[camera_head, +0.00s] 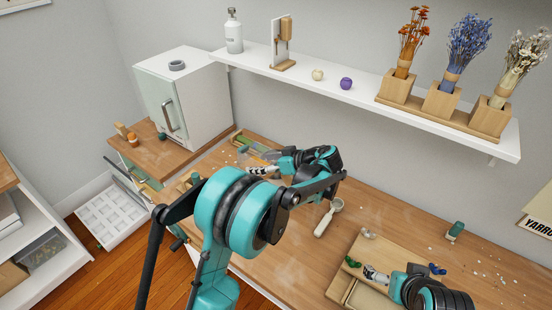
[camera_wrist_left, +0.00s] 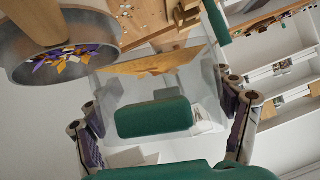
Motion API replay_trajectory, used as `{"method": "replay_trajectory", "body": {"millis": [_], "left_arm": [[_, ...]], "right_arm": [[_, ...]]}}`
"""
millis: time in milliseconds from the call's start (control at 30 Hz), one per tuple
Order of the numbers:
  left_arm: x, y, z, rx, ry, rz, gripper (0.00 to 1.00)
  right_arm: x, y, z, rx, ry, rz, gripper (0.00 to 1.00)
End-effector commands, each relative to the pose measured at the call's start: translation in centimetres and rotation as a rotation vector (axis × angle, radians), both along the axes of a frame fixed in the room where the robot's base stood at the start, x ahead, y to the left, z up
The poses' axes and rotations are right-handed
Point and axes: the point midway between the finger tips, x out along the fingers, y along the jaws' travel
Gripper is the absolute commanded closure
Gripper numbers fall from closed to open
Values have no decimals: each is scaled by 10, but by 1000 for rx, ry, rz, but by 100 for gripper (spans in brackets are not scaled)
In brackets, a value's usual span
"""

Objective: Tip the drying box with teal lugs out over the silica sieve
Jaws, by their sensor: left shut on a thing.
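The drying box (camera_wrist_left: 198,85) is clear-walled, with a dark teal lug (camera_wrist_left: 155,117) facing the left wrist camera. My left gripper (camera_wrist_left: 163,108) has a finger on each side of that lug and is shut on the box. Golden-orange flakes (camera_wrist_left: 150,62) lie inside along the far part of the box. The silica sieve (camera_wrist_left: 25,75), round and grey-rimmed, is at the upper left of the wrist view, with purple, orange and white flakes in it. In the head view my left gripper (camera_head: 264,168) is over the far-left bench; my arm hides much there. My right gripper (camera_head: 376,274) is low right; its jaws are unclear.
A pale scoop (camera_head: 328,217) lies on the middle of the bench. A wooden tray (camera_head: 341,290) with compartments is by my right gripper. A white cabinet (camera_head: 205,85) stands at the back left. A wall shelf (camera_head: 340,92) with dried-flower vases runs above the bench.

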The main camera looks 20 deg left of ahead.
Motion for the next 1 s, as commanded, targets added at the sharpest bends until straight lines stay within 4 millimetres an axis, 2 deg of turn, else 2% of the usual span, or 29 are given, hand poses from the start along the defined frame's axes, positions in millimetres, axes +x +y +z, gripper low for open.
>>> {"method": "replay_trajectory", "body": {"millis": [167,500,1000], "left_arm": [[0,0,2,3,3,0,57],[0,0,30,4,5,0,57],[0,0,29,4,5,1,57]], "right_arm": [[0,0,0,0,0,0,0],[0,0,20,0,0,0,0],[0,0,18,0,0,0,0]]}}
